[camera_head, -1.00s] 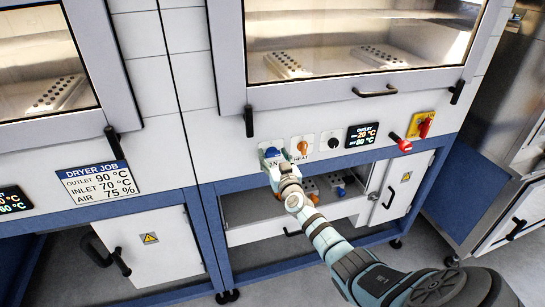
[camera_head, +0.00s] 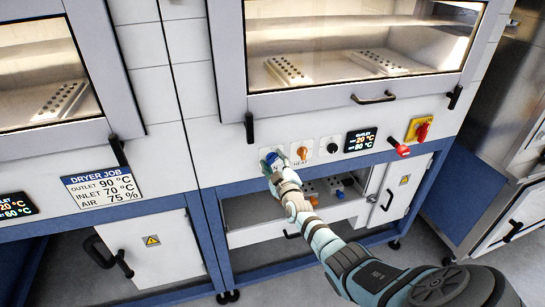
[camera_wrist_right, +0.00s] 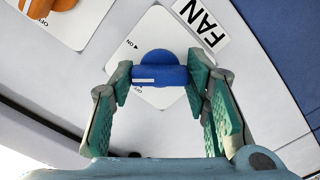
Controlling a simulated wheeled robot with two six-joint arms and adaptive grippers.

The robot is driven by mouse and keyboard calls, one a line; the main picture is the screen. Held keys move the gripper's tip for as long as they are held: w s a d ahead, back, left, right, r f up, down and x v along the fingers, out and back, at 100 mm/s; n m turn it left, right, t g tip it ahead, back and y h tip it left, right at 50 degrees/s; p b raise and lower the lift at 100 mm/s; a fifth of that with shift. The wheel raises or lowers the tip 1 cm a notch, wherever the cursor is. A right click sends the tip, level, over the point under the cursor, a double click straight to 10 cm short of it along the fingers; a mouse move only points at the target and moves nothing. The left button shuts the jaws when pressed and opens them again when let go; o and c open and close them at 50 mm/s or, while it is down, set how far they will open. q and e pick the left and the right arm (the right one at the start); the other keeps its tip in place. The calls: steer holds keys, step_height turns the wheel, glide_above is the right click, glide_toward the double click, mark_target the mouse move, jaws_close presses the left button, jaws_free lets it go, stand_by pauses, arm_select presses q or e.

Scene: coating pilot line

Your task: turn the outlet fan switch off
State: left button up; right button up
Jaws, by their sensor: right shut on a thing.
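The outlet fan switch is a blue knob (camera_wrist_right: 158,70) on a white plate (camera_wrist_right: 152,28) with ON and OFF lettering, next to a FAN label (camera_wrist_right: 202,22). My right gripper (camera_wrist_right: 159,78) has its green-padded fingers on either side of the knob and is shut on it. A white line on the knob points left in the wrist view, close to the partly hidden OFF lettering. My left gripper is not in view.
An orange HEAT knob (camera_head: 302,152) sits just right of the fan switch, then a black knob (camera_head: 332,147). Further right are an outlet display (camera_head: 360,140), a red-ended handle (camera_head: 399,148) and a red-and-yellow switch (camera_head: 421,130). An open compartment (camera_head: 240,212) lies below the panel.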

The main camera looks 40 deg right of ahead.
steer(key=shift+n, duration=0.3)
steer(key=n+p, duration=0.2)
steer(key=n, duration=0.2)
steer(key=shift+r, duration=0.1)
steer(key=n, duration=0.4)
steer(key=shift+p, duration=0.35)
steer(key=o, duration=1.4)
steer(key=shift+f+n, duration=0.2)
steer(key=shift+n, duration=0.1)
